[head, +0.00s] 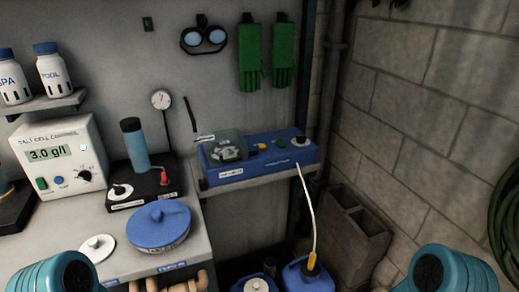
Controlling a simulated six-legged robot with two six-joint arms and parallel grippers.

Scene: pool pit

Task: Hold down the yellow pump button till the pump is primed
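A blue pump unit (285,157) with a clear-topped compartment (228,148) at its left end sits on a shelf against the back wall. A small yellow button (262,146) is on top of the unit, near its middle. Whether the yellow button is pressed is too small to tell. Teal parts of my arms show at the bottom left and bottom right corners, well apart from the unit. Neither gripper's fingers are in view, and nothing of mine touches the button.
A salt cell control box (57,153) reading 3.0 g/l and a round blue lid (159,222) are on the left counter (193,235). A white tube (307,210) runs from the unit to a blue container (306,277) below. A block wall bounds the right.

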